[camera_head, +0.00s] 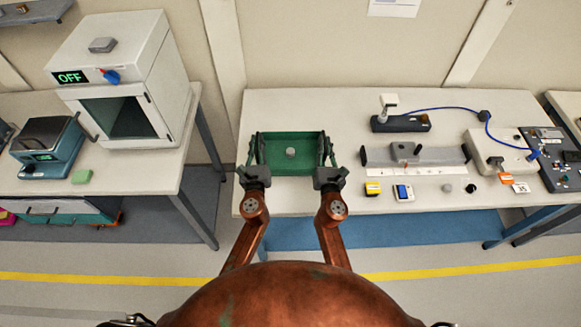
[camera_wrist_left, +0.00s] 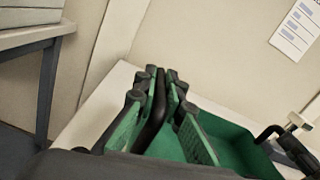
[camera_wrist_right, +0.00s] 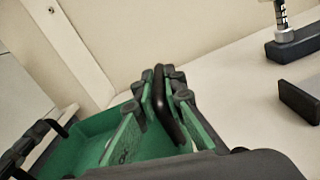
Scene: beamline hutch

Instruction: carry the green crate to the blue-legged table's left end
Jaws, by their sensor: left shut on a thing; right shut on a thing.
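The green crate (camera_head: 272,166) is at the left end of the blue-legged table (camera_head: 430,208), with a small grey round object (camera_head: 291,152) inside. I cannot tell whether its base touches the tabletop. My left gripper (camera_head: 257,150) is shut on the crate's left handle, a dark bar seen between its green fingers in the left wrist view (camera_wrist_left: 160,105). My right gripper (camera_head: 326,150) is shut on the right handle, also seen in the right wrist view (camera_wrist_right: 163,100). The crate looks level. Its interior also shows in the left wrist view (camera_wrist_left: 240,145).
A dark-based device (camera_head: 400,123), a grey rail (camera_head: 436,157), a cream box (camera_head: 490,150) and small items occupy the tabletop right of the crate. A separate table (camera_head: 150,170) with a white oven (camera_head: 130,75) stands left, across a gap.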

